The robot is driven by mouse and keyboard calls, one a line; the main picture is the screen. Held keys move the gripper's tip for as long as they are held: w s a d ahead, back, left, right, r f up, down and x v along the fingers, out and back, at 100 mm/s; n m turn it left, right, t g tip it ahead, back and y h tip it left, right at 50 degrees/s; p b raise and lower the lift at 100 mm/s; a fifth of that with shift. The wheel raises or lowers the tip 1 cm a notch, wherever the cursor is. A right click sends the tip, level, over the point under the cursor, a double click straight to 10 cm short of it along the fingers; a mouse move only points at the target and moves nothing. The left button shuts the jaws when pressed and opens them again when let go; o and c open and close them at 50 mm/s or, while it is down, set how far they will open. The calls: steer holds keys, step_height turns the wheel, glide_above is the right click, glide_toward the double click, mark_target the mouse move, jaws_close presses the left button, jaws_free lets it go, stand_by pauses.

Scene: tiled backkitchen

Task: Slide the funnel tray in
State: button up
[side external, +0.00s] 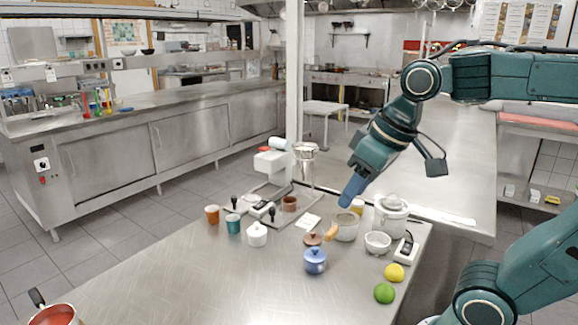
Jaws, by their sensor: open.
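My gripper (352,190) hangs in the air at the right of the item cluster, pointing down and left, above a pale grey bowl (346,225). Its fingers are seen from the side and overlap; nothing shows held between them. It is apart from the white machine (272,165) standing to its left on the metal worktop. A metal funnel-like cup (305,151) shows at that machine's right side. I cannot tell a funnel tray for certain, nor any slot for it; the parts are small and overlap.
A white juicer-like appliance (391,214), a white bowl (378,243), a blue lidded pot (315,261), a lemon (394,272) and a lime (384,293) crowd the right. A white lidded jar (257,235) and cups stand left.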

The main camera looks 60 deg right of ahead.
steer(key=w+d+r+g, duration=0.1)
steer(key=w+d, duration=0.2)
steer(key=w, duration=0.6)
steer(key=w+d+r+g, duration=0.1)
steer(key=w+d+r, duration=0.15)
steer(key=w, duration=0.55)
steer(key=w+d+f+m+g, duration=0.1)
steer(key=w+d+f+g, duration=0.1)
steer(key=w+d+f, duration=0.9)
steer(key=w, duration=0.2)
steer(key=shift+w+m+g, duration=0.3)
steer(key=shift+w+g, duration=0.1)
steer(key=shift+f, duration=0.1)
step_height(320, 180, down, 14)
steer(key=shift+a+r, duration=0.15)
steer(key=shift+r, duration=0.1)
jaws_close()
